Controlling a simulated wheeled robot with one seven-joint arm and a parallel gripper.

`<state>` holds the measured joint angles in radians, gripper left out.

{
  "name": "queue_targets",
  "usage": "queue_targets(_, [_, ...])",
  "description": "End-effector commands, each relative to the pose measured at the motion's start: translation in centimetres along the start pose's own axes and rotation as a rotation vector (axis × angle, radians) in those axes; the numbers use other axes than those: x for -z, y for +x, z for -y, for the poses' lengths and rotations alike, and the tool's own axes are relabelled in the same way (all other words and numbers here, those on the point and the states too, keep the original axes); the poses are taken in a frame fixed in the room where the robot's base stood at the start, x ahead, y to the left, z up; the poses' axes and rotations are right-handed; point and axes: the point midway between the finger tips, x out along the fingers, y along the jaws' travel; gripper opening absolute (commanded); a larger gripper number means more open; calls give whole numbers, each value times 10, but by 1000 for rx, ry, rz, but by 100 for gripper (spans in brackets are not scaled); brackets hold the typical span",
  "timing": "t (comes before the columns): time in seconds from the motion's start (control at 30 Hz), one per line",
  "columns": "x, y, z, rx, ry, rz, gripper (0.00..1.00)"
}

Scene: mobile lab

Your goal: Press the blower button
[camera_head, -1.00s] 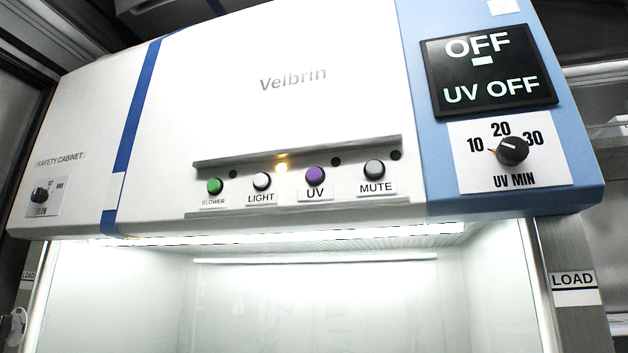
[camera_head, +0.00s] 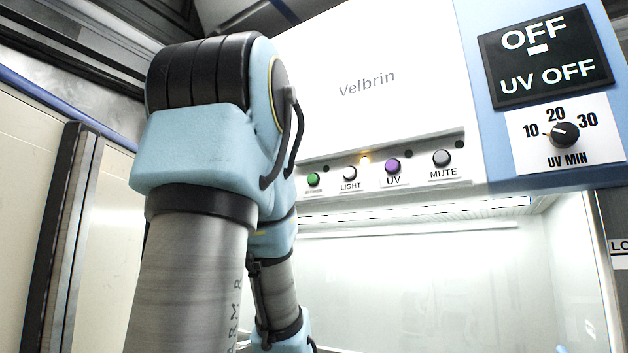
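The blower button (camera_head: 313,179) is a small green knob at the left end of the button row on the white cabinet front. A small label with blurred lettering sits below it. My arm stands just left of the button and covers the left part of the cabinet. The button itself shows whole. My gripper does not show in the head view, so its place and opening cannot be told.
Right of the green button are the white light button (camera_head: 349,173), purple UV button (camera_head: 392,166) and grey mute button (camera_head: 441,158). An amber lamp (camera_head: 364,157) glows above them. The display (camera_head: 545,57) reads "OFF" and "UV OFF" above a black dial (camera_head: 564,134). The lit cabinet opening lies below.

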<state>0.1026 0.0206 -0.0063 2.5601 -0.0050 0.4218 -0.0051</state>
Motion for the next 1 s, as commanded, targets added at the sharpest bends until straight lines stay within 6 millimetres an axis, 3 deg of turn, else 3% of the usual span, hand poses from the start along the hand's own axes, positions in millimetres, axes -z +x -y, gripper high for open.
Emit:
queue_targets(0.27, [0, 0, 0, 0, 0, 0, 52])
queue_targets(0.73, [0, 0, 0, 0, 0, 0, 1])
queue_targets(1.0, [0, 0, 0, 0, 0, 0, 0])
